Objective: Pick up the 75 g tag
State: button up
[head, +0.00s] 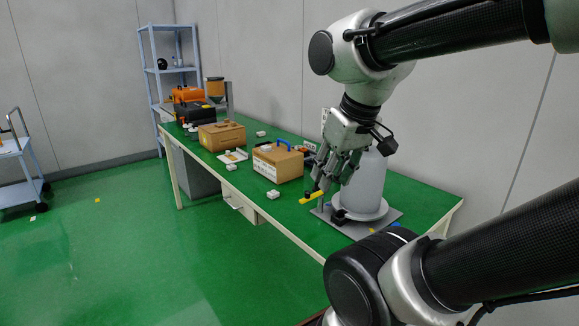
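My gripper (334,182) points down over the near end of the green-topped bench (238,196), beside a large pale bell-shaped cover (368,186). Its fingers look spread apart, with nothing clearly between them. A yellow bar-shaped piece (311,197) shows just below and left of the fingertips; I cannot tell whether they touch it. Small white blocks (272,194) (231,167) lie on the bench to the left. I can read no weight marking, so I cannot tell which thing is the 75 g tag.
A cardboard-coloured box with a blue handle (278,163) and a brown box (222,135) stand on the bench. Black (195,112) and orange (188,94) cases are at its far end. A grey plate (386,224) lies under the cover. The left floor is mostly clear.

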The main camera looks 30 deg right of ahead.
aim_at(265, 147)
jog(key=i+j+z, duration=0.2)
jog(key=j+z, duration=0.15)
jog(key=i+j+z, duration=0.1)
jog(key=j+z, duration=0.2)
jog(key=i+j+z, duration=0.1)
jog(key=j+z, duration=0.25)
jog(key=j, duration=0.15)
jog(key=i+j+z, duration=0.1)
jog(key=j+z, duration=0.15)
jog(key=j, duration=0.6)
jog(key=i+j+z, duration=0.15)
jog(key=i+j, duration=0.2)
jog(key=i+j+z, duration=0.2)
jog(key=i+j, duration=0.15)
jog(key=i+j+z, duration=0.15)
jog(key=i+j, duration=0.15)
jog(key=j, duration=0.3)
